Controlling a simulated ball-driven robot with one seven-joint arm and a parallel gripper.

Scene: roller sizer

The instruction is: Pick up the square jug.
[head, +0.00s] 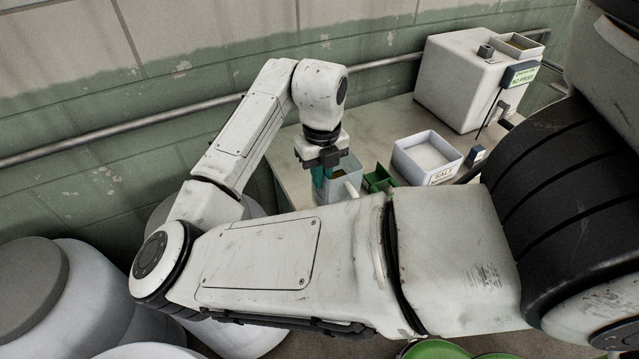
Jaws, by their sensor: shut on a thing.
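The square jug (344,186) is a pale grey open-topped vessel near the left end of the pale table. Its lower part is hidden behind my arm. My gripper (319,178) points down at the jug's upper left side, with teal fingertips at its rim. It is shut on the jug, though the exact contact is small and partly hidden. I cannot tell whether the jug rests on the table or is clear of it.
A small green container (380,179) stands close to the right of the jug. A white bin labelled SALT (443,175) is further right. A large white box (455,85) stands behind, near a sign (521,75). Pale drums (75,290) stand at lower left. A pipe (90,140) runs along the wall.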

